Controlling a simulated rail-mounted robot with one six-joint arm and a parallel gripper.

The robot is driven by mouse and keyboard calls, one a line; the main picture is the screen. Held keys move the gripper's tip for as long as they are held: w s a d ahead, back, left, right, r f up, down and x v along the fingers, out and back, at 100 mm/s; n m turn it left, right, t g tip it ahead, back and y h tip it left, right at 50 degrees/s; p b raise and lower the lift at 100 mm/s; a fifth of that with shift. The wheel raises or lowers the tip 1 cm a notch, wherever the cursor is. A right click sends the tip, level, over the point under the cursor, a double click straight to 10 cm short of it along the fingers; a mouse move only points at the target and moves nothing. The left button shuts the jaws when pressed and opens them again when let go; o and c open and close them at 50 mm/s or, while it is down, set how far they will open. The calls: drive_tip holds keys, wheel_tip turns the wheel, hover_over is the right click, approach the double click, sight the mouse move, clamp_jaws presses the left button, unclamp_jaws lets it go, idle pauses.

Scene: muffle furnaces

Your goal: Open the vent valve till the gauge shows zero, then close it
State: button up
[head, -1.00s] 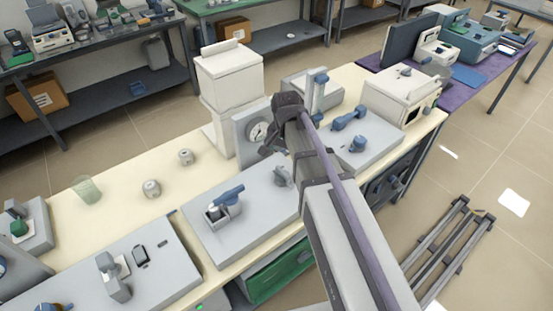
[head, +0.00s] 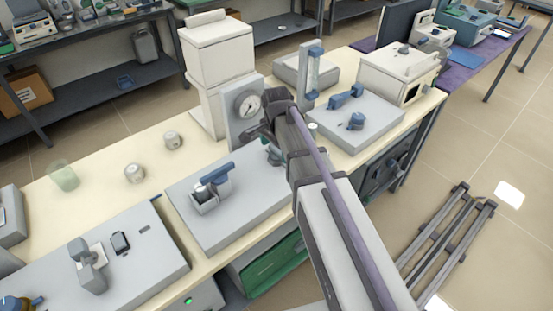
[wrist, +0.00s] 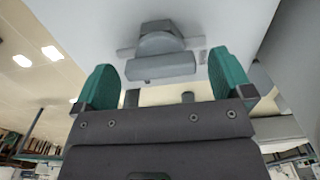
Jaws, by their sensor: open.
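A round white dial gauge (head: 247,104) sits on an upright grey panel in the head view; its reading is too small to tell. My gripper (head: 273,150) is just in front of this panel, over the right end of a flat grey unit (head: 235,218). In the wrist view my gripper (wrist: 166,75) is open, its two teal fingers apart. A grey knob with a bar-shaped grip (wrist: 160,66) lies ahead between the fingers, with a gap on each side. It appears to be the valve knob, and my gripper hides most of it in the head view.
A blue lever (head: 217,174) stands on the same unit, left of my gripper. A white stacked box (head: 216,55) stands behind. A grey unit with blue knobs (head: 357,121) is to the right. Two small jars and a beaker (head: 63,176) stand on the cream bench.

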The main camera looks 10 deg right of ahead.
drive_tip(key=shift+f, duration=0.1)
drive_tip(key=c, duration=0.9)
